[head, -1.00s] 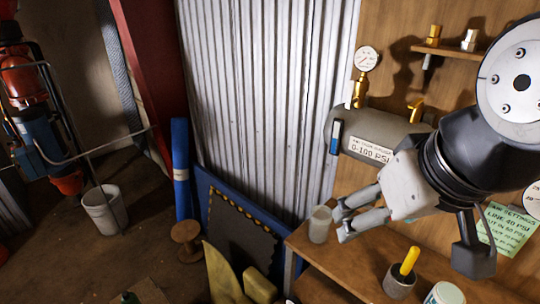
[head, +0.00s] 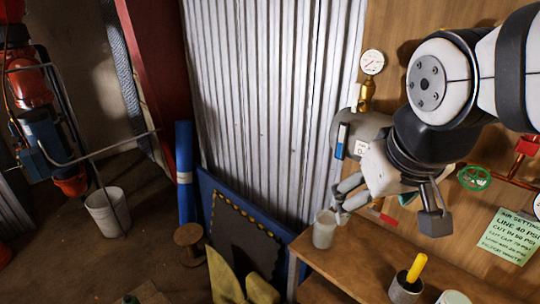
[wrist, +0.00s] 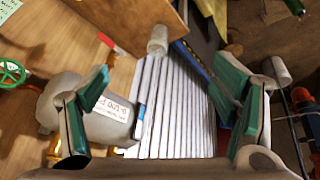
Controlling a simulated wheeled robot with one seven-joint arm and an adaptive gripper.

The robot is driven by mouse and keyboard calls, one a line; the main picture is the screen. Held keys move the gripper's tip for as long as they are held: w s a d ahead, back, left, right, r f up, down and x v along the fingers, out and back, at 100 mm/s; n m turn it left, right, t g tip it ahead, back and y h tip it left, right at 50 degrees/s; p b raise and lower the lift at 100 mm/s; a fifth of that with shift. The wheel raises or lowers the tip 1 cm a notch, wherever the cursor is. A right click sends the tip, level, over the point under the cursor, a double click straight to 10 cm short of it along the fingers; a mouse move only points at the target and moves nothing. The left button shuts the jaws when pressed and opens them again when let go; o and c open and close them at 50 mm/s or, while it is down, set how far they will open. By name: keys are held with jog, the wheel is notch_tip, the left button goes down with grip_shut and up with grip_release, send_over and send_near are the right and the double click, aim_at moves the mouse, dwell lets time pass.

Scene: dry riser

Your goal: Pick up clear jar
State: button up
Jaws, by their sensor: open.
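The clear jar (head: 323,230) is a small, pale, see-through cup standing upright at the left end of the wooden bench (head: 365,262). In the wrist view the jar (wrist: 157,42) shows ahead of the fingertips, roughly midway between them. My gripper (head: 345,198) is open and empty, close to the jar's upper right in the head view. In the wrist view its two green-padded fingers (wrist: 162,78) are spread wide, with nothing between the pads. I cannot tell whether a finger touches the jar.
A dark pot with a yellow-handled tool (head: 408,285) stands on the bench to the right. A grey tank (head: 365,128) and a pressure gauge (head: 372,62) are on the wooden wall behind my gripper. Corrugated metal (head: 270,100) rises behind the bench's left end.

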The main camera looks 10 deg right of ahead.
jog(key=w+d+f+b, duration=0.1)
jog(key=w+d+f, duration=0.2)
jog(key=w+f, duration=0.7)
jog(key=y+b, duration=0.2)
jog(key=b, duration=0.2)
send_near(326, 221)
jog(key=a, duration=0.2)
jog(key=shift+g, duration=0.3)
jog(key=shift+s+b+x, duration=0.2)
jog(key=shift+b+x, duration=0.2)
jog(key=shift+x, duration=1.25)
jog(key=shift+s+b+x, duration=0.25)
jog(key=shift+b+x, duration=0.15)
jog(key=shift+x, duration=1.2)
jog(key=shift+d+f, duration=0.2)
jog(key=c, duration=1.3)
